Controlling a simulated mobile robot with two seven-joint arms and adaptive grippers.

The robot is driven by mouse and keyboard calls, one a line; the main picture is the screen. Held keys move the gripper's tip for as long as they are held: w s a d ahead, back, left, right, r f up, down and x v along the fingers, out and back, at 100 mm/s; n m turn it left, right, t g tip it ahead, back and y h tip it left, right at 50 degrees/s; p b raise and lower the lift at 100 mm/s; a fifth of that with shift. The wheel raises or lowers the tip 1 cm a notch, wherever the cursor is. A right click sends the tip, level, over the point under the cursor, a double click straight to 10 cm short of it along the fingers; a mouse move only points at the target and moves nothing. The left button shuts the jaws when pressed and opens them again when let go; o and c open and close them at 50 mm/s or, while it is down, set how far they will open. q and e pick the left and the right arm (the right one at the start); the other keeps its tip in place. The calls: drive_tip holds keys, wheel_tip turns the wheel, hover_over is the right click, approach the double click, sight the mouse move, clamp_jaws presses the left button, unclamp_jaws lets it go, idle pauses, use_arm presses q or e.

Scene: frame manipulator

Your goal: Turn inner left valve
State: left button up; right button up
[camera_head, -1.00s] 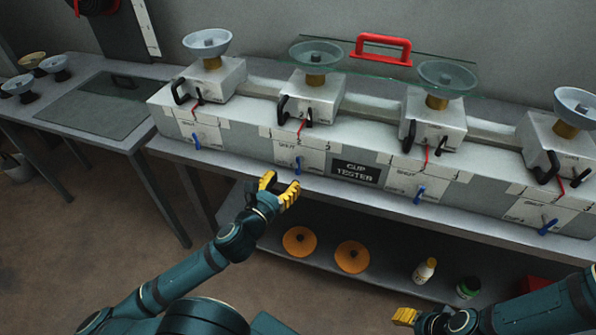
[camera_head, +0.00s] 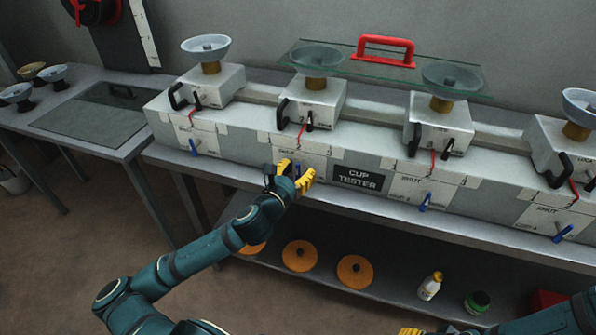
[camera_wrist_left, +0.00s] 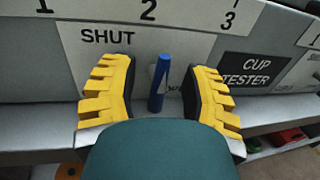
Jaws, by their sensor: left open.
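The inner left valve is a blue lever (camera_head: 298,170) on the front of the cup tester, below the second cup unit from the left. In the left wrist view the blue lever (camera_wrist_left: 159,84) stands nearly upright under the word SHUT. My left gripper (camera_head: 294,172) is open around it, with one yellow-padded finger on each side. In the left wrist view the gripper (camera_wrist_left: 160,90) shows gaps between both fingers and the lever. My right gripper (camera_head: 410,331) shows only as a yellow tip at the bottom edge.
Other blue levers sit on the front at left (camera_head: 194,147) and right (camera_head: 425,201). The CUP TESTER sign (camera_head: 358,179) is just right of my left gripper. A lower shelf holds orange discs (camera_head: 300,256) and a white bottle (camera_head: 430,286).

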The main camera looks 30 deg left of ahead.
use_arm(q)
clamp_jaws()
